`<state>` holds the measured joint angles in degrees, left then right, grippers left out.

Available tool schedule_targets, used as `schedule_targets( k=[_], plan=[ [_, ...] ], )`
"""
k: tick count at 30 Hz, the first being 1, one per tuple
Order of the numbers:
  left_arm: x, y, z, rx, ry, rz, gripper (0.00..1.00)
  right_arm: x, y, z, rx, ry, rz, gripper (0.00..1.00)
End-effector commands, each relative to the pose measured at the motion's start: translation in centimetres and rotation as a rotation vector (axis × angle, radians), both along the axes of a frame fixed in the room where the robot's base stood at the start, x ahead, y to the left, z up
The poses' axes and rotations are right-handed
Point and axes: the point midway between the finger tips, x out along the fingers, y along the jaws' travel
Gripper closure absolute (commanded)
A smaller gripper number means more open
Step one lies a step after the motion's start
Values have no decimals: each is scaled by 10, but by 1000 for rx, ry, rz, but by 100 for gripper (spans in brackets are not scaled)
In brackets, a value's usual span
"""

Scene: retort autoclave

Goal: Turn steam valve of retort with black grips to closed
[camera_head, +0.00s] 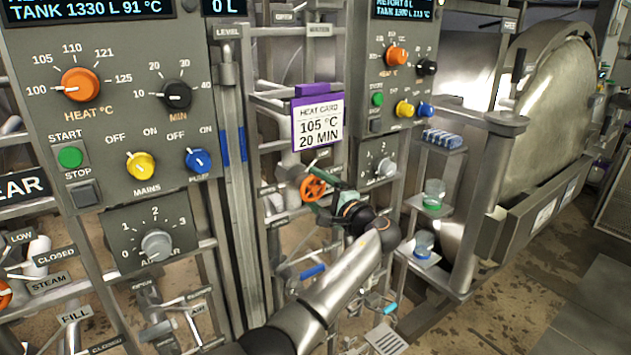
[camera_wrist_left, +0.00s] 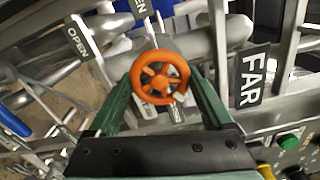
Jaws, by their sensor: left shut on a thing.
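An orange steam valve handwheel (camera_head: 313,188) sits on the pipework left of the retort (camera_head: 545,85), whose door carries a black grip (camera_head: 518,65). My left gripper (camera_head: 327,198) reaches in from below right and is shut on this wheel. In the left wrist view the same orange handwheel (camera_wrist_left: 160,77) lies between the two green fingers of my left gripper (camera_wrist_left: 157,80). The fingers hide part of the wheel's surroundings in the head view. The valve's pointer position cannot be read clearly. My right gripper is not in view.
A control panel (camera_head: 110,130) with knobs stands at the left; another orange wheel (camera_head: 4,294) shows at the left edge near a steam label. A purple-edged heat card (camera_head: 318,122) hangs above the wheel. Blue-handled levers (camera_head: 312,272) and pipes crowd the space below. A FAR sign (camera_wrist_left: 250,78) is close by.

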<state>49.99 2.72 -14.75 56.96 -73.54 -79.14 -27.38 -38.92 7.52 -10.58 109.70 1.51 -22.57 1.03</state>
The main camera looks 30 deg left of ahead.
Motion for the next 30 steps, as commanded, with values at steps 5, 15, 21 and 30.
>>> schedule_targets(
  k=[5, 15, 21, 30],
  plan=[
    [0, 0, -1, 62, 157, 0, 71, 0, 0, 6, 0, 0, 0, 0],
    [0, 0, -3, 164, 402, -2, 71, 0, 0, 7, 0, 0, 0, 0],
    [-1, 0, -4, 200, 493, -2, 71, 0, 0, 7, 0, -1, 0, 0],
    [-1, -1, -4, 225, 550, -3, 71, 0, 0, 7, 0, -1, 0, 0]
  ],
)
